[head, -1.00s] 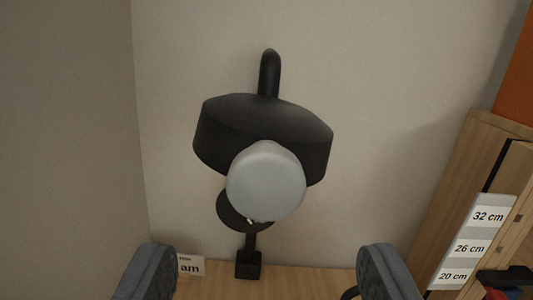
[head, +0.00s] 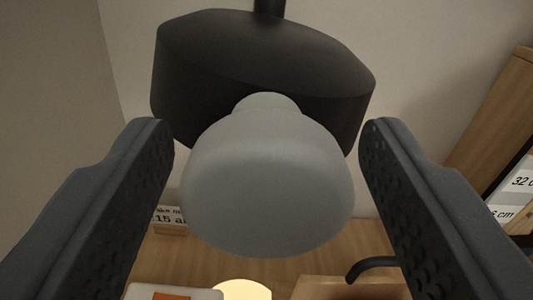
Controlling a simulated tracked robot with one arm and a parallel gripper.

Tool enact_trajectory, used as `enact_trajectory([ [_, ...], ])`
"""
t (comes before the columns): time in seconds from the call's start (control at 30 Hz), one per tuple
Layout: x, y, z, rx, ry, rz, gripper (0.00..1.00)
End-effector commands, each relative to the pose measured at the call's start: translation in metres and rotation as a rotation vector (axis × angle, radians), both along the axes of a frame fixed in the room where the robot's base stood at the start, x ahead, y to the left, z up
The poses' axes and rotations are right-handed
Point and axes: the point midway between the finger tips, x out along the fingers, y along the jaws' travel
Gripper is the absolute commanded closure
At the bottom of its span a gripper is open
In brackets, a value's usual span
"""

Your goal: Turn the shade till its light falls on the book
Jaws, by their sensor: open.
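The lamp's dark shade (head: 265,60) fills the upper middle of the head view, hanging from a dark stem at the top. A rounded grey knob (head: 267,190) sticks out from the shade toward me. My gripper (head: 267,130) is open, with one finger on each side of the knob. A gap shows between the knob and each finger, so neither seems to touch it. A pale yellow bright round patch (head: 243,290) shows at the bottom edge, partly cut off. I cannot tell for sure which thing is the book; a white item with an orange patch (head: 145,293) lies at bottom left.
A wooden desk top (head: 200,262) lies below. A small card with print (head: 168,216) stands at its back left. A dark curved handle-like piece (head: 372,264) and a brown flat item (head: 350,289) are at lower right. A wooden shelf side with centimetre labels (head: 520,182) stands at right.

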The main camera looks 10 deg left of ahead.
Motion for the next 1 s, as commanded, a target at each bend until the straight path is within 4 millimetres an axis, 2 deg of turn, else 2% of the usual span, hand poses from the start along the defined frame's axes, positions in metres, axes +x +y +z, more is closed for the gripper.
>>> enact_trajectory([
  [0.03,0.0000,-0.0001,-0.0001,0.000,0.000,0.000,0.41],
  [0.07,0.0000,-0.0001,-0.0001,0.000,0.000,0.000,0.46],
  [0.2,0.0000,-0.0002,-0.0001,0.000,0.000,0.000,0.85],
  [0.47,0.0001,-0.0002,-0.0019,0.031,0.007,-0.001,0.86],
  [1.0,0.0004,-0.0005,-0.0030,0.416,0.118,-0.002,0.85],
])
